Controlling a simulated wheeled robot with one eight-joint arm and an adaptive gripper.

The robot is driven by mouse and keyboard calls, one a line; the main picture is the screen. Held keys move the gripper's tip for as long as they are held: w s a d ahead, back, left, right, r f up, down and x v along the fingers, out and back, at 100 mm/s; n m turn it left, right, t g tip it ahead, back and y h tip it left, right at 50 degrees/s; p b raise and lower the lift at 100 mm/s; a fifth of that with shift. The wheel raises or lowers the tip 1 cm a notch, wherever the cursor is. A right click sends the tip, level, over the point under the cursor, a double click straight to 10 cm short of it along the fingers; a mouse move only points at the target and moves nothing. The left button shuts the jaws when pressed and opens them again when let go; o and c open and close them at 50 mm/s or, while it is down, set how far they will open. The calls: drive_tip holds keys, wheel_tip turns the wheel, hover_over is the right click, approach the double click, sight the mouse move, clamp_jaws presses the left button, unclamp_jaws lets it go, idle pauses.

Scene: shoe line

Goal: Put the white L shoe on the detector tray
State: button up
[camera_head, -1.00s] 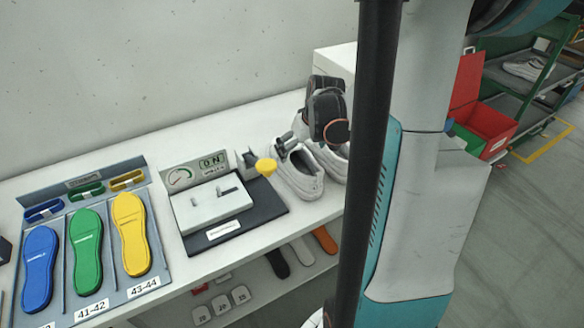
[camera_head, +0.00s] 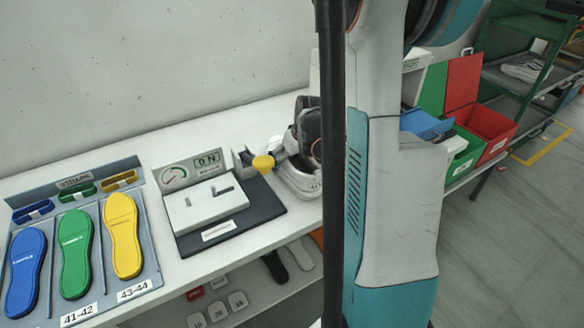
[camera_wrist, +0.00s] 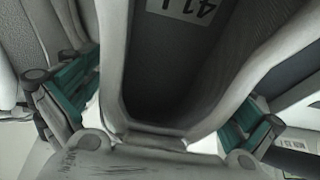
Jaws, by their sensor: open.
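A white shoe (camera_head: 300,184) sits on the bench right of the gauge device, partly covered by my gripper (camera_head: 307,140). In the wrist view the shoe's opening (camera_wrist: 160,85) fills the middle, and a label inside reads "41 L". My gripper also shows there (camera_wrist: 158,110), its green-and-grey fingers apart on either side of the shoe. I cannot tell whether they touch it. I cannot make out anything clearly marked as the detector tray.
The gauge device (camera_head: 257,205), with a "0 N" display, stands close left of the shoe, its yellow knob (camera_head: 263,163) near my gripper. Insoles (camera_head: 122,235) lie farther left. Red (camera_head: 486,125) and green (camera_head: 462,150) bins stand at right. My arm hides the middle.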

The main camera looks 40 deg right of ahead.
drive_tip(key=c, duration=1.5)
drive_tip(key=shift+o, duration=0.2)
drive_tip(key=shift+r, duration=0.15)
